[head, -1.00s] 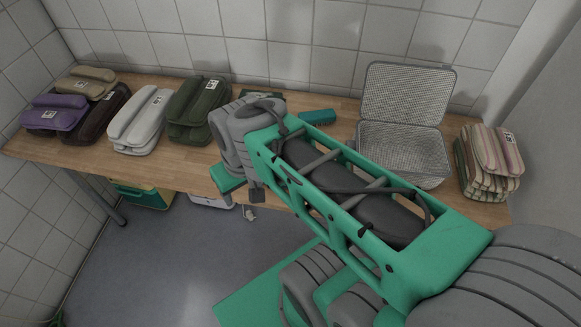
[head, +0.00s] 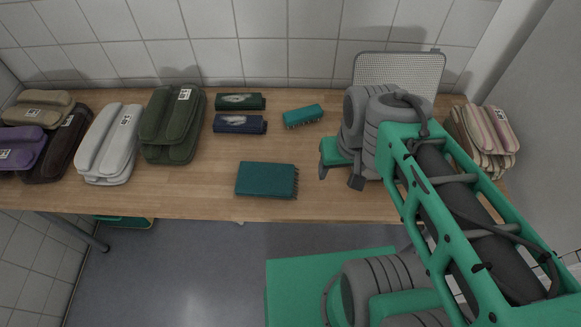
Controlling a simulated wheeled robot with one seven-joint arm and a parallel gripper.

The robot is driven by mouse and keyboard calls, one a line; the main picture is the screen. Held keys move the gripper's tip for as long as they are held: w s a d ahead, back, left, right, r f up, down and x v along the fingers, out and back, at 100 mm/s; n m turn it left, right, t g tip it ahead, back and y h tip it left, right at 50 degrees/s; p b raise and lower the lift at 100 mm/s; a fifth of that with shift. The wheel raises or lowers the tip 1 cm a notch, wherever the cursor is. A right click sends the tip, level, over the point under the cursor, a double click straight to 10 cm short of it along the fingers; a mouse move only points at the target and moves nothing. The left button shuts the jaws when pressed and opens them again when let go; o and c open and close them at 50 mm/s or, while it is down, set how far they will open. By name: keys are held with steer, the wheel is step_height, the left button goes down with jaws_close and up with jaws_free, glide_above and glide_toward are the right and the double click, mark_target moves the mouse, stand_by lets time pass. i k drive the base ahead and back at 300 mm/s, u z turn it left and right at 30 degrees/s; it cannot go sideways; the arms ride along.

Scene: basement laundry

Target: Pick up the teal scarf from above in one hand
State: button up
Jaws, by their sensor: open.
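A folded dark teal cloth with a fringed right edge (head: 267,180) lies flat near the front of the wooden table in the head view; it looks like the teal scarf. A smaller, lighter teal piece with a fringe or bristles along its lower side (head: 303,115) lies farther back; I cannot tell which it is. My gripper (head: 340,178) is open, to the right of the folded cloth and apart from it. It appears to hold nothing. My wrist hides part of the gripper.
Two dark rolled pieces with labels (head: 239,124) lie behind the cloth. Folded green (head: 172,125), white (head: 110,143), purple and brown textiles fill the left. A grey mesh basket (head: 400,68) stands behind my arm, striped textiles (head: 482,140) at right. The wooden tabletop (head: 215,185) around the cloth is clear.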

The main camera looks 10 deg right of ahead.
mark_target(268, 180)
steer(key=z, duration=0.5)
steer(key=k, duration=0.75)
steer(key=u, duration=0.85)
steer(key=i, duration=1)
steer(key=k, duration=0.7)
steer(key=z, duration=0.05)
steer(key=i, duration=0.2)
steer(key=u, duration=1.2)
